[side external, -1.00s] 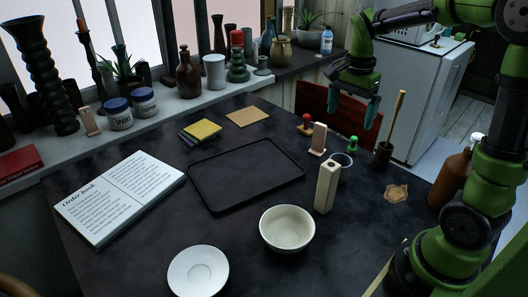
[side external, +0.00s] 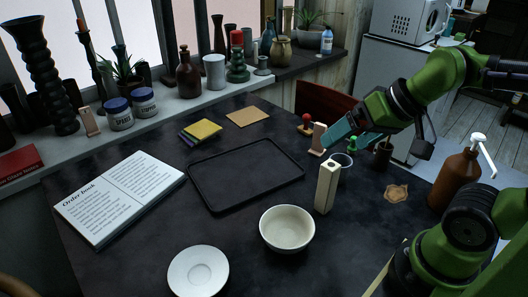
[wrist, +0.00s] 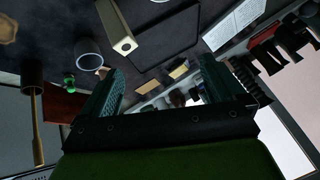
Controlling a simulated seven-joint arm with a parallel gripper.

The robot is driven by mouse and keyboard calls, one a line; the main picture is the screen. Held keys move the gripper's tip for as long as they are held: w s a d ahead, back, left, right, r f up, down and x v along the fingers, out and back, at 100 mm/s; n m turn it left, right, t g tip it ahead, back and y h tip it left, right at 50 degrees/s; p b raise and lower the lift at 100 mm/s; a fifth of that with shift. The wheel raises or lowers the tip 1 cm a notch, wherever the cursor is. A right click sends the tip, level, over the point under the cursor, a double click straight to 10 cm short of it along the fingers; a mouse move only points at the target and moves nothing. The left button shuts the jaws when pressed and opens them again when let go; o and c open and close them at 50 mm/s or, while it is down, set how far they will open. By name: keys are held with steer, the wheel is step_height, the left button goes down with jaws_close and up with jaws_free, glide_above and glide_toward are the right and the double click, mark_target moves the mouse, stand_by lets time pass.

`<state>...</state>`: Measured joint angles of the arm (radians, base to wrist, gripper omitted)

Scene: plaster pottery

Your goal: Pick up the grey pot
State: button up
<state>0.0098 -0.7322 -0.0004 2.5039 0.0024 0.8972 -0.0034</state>
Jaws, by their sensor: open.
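No pot is plainly the grey one. A pale grey-white cylinder (side external: 214,72) stands upright on the windowsill among vases, and a greyish pot (side external: 309,46) with a plant stands at the sill's far right end. I cannot tell which of these is the grey pot. My gripper (side external: 341,140) is open, with teal fingers, above the right back part of the dark table, close to a small pink phone-like stand. It is well to the right of the cylinder and in front of the planted pot. In the wrist view, the fingers (wrist: 162,88) are spread with nothing held between them.
A tall cream block (side external: 326,187) and a clear glass (side external: 342,164) stand near my gripper. A black tray (side external: 246,200), cream bowl (side external: 287,240), white saucer (side external: 198,272) and open order book (side external: 120,195) lie on the table. A brown pump bottle (side external: 455,180) is at right.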

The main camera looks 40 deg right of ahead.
steer(key=shift+s+a+r, duration=0.1)
steer(key=shift+r, duration=0.2)
steer(key=shift+f, duration=0.1)
steer(key=n+g+h, duration=0.1)
steer(key=g+h, duration=0.1)
steer(key=g, duration=0.5)
glide_above(341, 162)
steer(key=s+a, duration=0.2)
step_height(341, 162, down, 4)
steer(key=shift+n, duration=0.3)
steer(key=f, duration=1.1)
steer(key=w+f, duration=0.1)
steer(key=f, duration=0.4)
steer(key=shift+a+f, duration=0.2)
steer(key=shift+f, duration=0.1)
